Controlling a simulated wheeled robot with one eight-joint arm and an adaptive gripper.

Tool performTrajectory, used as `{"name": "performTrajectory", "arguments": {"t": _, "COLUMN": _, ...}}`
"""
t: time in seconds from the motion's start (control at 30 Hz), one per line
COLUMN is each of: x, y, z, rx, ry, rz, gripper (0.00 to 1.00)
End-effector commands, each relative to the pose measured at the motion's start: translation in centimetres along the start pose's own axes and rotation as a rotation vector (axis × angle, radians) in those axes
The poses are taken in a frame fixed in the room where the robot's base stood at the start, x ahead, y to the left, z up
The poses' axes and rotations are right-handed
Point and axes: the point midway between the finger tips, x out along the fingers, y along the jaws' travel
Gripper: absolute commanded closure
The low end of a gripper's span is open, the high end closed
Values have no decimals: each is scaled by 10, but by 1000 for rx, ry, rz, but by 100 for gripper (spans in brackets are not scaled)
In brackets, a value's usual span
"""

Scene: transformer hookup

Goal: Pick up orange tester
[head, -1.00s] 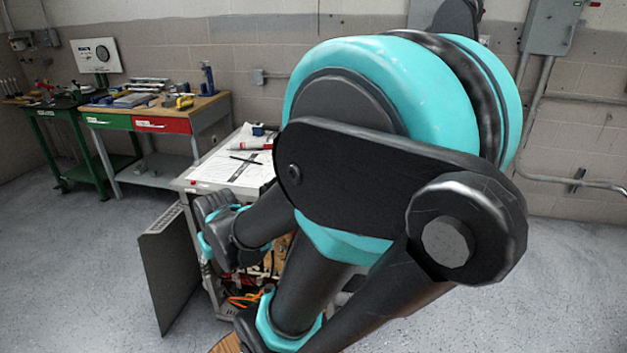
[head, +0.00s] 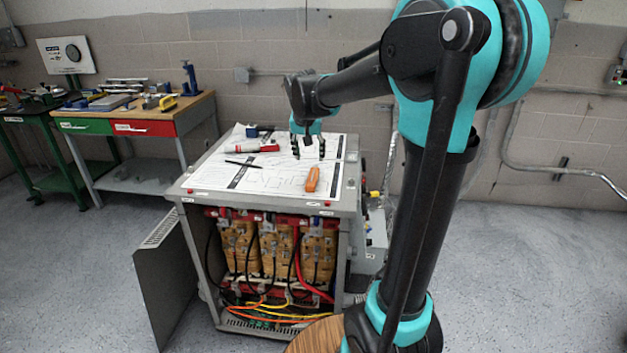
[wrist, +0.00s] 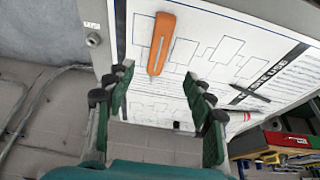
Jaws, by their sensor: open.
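The orange tester (head: 312,179) lies on the paper sheet on top of the transformer cabinet (head: 333,207), near its front right part. In the wrist view the orange tester (wrist: 161,44) lies beyond the fingertips, a little left of the middle between them, and apart from them. My gripper (head: 308,152) points down over the cabinet top, behind the tester in the head view. In the wrist view my gripper (wrist: 158,82) has its two green-padded fingers spread wide with nothing between them.
A black pen (head: 242,164), a red and white tube (head: 256,147) and a small blue item (head: 252,132) lie left on the cabinet top. The cabinet's open door (head: 166,275) stands at its left. A workbench (head: 150,117) with tools stands behind left.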

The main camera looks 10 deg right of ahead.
Motion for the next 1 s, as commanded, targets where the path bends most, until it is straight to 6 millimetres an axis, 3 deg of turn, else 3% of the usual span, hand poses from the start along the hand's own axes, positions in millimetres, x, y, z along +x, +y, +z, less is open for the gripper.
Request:
{"name": "performTrajectory", "arguments": {"t": 0.1, "x": 25, "y": 0, "z": 0, "rx": 0, "ry": 0, "rz": 0, "gripper": 47}}
{"name": "performTrajectory", "arguments": {"t": 0.3, "x": 56, "y": 0, "z": 0, "rx": 1, "ry": 0, "rz": 0, "gripper": 47}}
{"name": "performTrajectory", "arguments": {"t": 0.57, "x": 72, "y": 1, "z": 0, "rx": 0, "ry": 0, "rz": 0, "gripper": 47}}
{"name": "performTrajectory", "arguments": {"t": 0.8, "x": 106, "y": 4, "z": 1, "rx": 0, "ry": 0, "rz": -1, "gripper": 47}}
{"name": "performTrajectory", "arguments": {"t": 1.0, "x": 117, "y": 4, "z": 1, "rx": 0, "ry": 0, "rz": -1, "gripper": 47}}
